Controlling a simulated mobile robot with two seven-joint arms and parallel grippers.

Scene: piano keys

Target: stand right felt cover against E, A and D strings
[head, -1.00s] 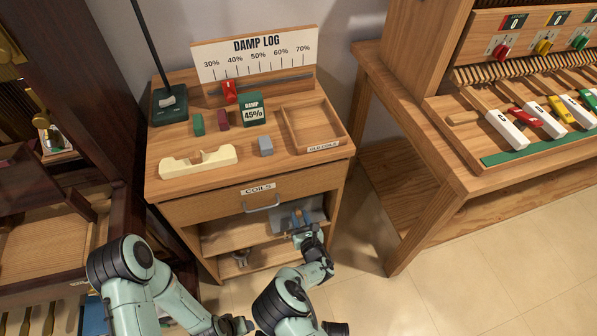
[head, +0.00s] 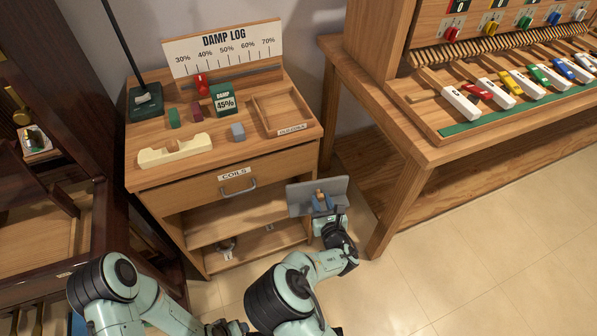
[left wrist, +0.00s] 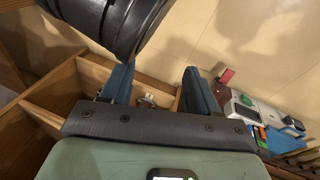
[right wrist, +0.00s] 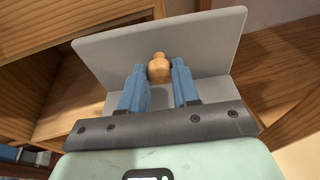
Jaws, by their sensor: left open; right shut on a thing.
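The felt cover seems to be the grey flat panel (head: 299,203) with a small round wooden knob (right wrist: 159,68); it also shows in the right wrist view (right wrist: 110,48). My right gripper (head: 322,201) is shut on it at the knob, with blue fingers on both sides. The panel is held in the air by the cabinet's front right edge. My left gripper (left wrist: 157,88) is open and empty, with the cabinet's shelves behind it; in the head view it is low at the bottom edge. I cannot make out the E, A and D strings.
The coils cabinet (head: 150,180) has a drawer and open shelves (head: 210,229). A wooden bench (head: 400,150) with coloured keys stands at the right, its leg near my right arm. A dark piano case (head: 50,100) is at the left. Pale floor (head: 480,240) is clear at right.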

